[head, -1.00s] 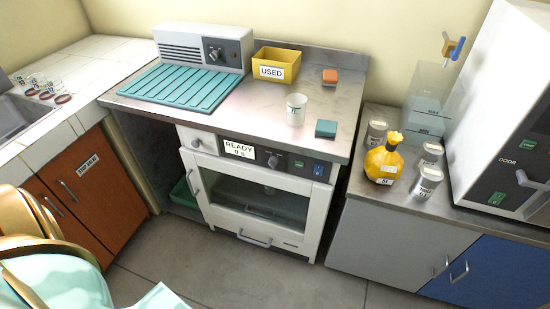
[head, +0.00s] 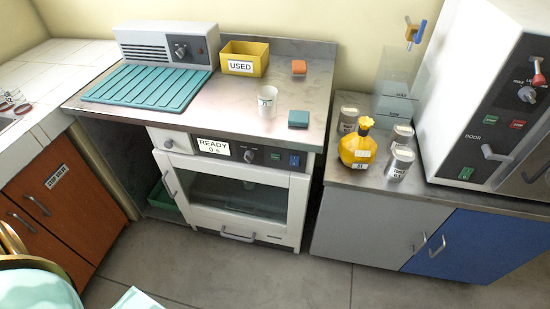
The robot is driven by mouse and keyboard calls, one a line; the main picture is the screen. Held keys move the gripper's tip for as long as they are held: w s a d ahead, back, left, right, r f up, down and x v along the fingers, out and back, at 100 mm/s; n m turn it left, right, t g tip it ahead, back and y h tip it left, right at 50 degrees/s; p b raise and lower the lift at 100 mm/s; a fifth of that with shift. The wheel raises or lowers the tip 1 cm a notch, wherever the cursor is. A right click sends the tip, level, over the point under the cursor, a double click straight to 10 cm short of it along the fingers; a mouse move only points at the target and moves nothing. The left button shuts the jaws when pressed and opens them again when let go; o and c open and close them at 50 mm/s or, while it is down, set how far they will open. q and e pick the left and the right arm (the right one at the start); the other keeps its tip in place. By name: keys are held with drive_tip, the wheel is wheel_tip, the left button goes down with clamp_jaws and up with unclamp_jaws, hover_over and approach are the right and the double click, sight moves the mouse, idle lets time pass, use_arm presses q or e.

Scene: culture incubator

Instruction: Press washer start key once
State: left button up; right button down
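The washer (head: 237,234) is a white front-loading machine under the steel counter, with its glass door (head: 236,198) shut. Its dark control strip has a display (head: 213,147) reading READY 0 s, a grey knob (head: 250,155), a green key (head: 275,156) and a blue key (head: 294,160). The key lettering is too small to read, so I cannot tell which is start. Neither of my grippers shows in the head view, and nothing touches the keys.
On the counter (head: 238,113) are a teal ribbed mat (head: 147,88), a yellow USED bin (head: 262,62), a beaker (head: 268,101), and orange (head: 299,67) and teal blocks (head: 298,118). A yellow flask (head: 357,146) stands on the right bench. The floor (head: 215,270) before the washer is clear.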

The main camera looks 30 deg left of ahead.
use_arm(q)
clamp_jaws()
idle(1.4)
